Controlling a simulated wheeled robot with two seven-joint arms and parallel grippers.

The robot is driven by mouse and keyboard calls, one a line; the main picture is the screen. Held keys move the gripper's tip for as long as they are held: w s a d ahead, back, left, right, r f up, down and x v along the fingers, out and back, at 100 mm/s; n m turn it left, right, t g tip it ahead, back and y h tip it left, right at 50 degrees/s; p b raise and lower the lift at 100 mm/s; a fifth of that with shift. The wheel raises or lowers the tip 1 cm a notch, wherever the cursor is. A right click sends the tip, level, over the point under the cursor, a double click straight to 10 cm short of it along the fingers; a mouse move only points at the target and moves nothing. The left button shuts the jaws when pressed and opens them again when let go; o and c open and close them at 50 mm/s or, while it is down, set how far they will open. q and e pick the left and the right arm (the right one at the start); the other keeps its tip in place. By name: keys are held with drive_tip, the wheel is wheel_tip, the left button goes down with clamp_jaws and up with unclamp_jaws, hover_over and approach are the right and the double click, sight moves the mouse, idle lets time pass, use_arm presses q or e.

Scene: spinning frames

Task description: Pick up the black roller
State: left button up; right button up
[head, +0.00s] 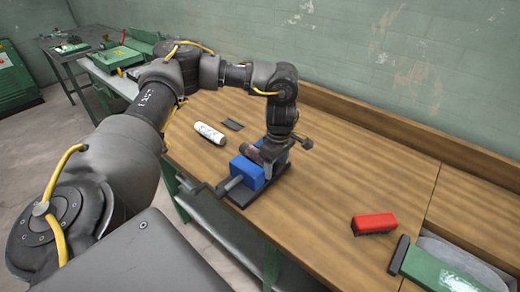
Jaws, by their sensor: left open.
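My left gripper (277,152) points down over the blue vise (246,174) on the wooden bench, its jaws open. The vise has a grey screw bar and a dark base, and my gripper covers its far part. A dark, slightly reddish piece shows at the gripper's left side, just above the vise; I cannot tell whether it is a finger or a separate object. I cannot clearly make out a black roller; it may be hidden behind the gripper. My right gripper is not in view.
A white cylinder (210,133) and a flat dark piece (233,124) lie left of the vise. A red brush (373,223) lies to the right, near a green object with a dark end (436,269). The bench (330,190) between vise and brush is clear. A wall stands behind.

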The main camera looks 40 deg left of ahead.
use_arm(q)
drive_tip(key=c, duration=1.2)
drive_tip(key=shift+o, duration=0.2)
